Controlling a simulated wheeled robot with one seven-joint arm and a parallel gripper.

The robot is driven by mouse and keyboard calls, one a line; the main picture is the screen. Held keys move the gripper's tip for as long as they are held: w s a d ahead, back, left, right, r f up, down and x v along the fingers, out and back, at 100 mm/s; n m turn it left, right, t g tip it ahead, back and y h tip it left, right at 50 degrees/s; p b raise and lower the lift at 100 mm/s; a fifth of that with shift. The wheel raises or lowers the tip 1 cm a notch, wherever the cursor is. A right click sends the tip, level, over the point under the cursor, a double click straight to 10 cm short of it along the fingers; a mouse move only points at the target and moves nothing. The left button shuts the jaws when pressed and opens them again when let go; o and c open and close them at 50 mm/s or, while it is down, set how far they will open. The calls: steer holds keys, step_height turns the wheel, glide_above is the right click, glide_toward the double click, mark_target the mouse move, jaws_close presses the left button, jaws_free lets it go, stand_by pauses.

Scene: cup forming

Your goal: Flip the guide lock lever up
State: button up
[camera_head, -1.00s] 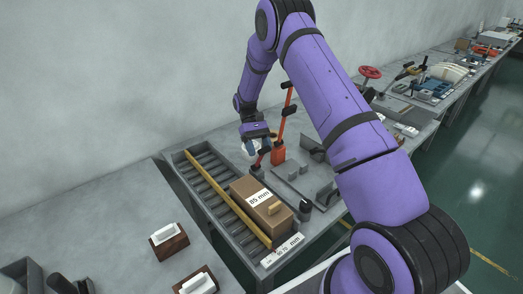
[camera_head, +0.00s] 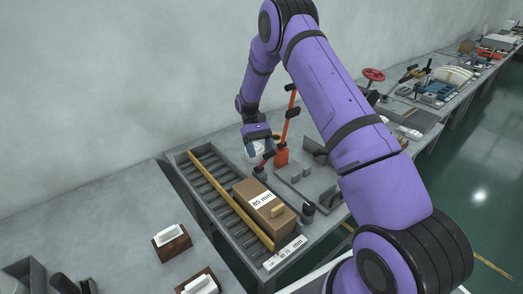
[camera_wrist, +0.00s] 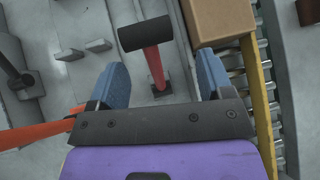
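The guide lock lever, a short red arm (camera_wrist: 154,66) with a black cross handle (camera_wrist: 145,33), shows in the wrist view. The handle appears beyond the fingertips; whether anything touches I cannot tell. In the head view my gripper (camera_head: 257,148) is down close to the lever, beside the conveyor, and partly hides it. The yellow guide rail (camera_head: 205,171) runs along the rollers.
A cardboard box (camera_head: 273,219) marked 85 mm sits on the roller conveyor (camera_head: 213,193), close to the lever. A taller orange lever (camera_head: 289,118) stands behind my gripper. Grey blocks (camera_wrist: 98,46) and a dark post (camera_head: 308,210) are on the same bench.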

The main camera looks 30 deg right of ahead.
steer(key=shift+s+d, duration=0.1)
steer(key=shift+d, duration=0.2)
steer(key=shift+w+r, duration=0.2)
steer(key=shift+w, duration=0.15)
steer(key=v, duration=1)
steer(key=shift+c, duration=0.2)
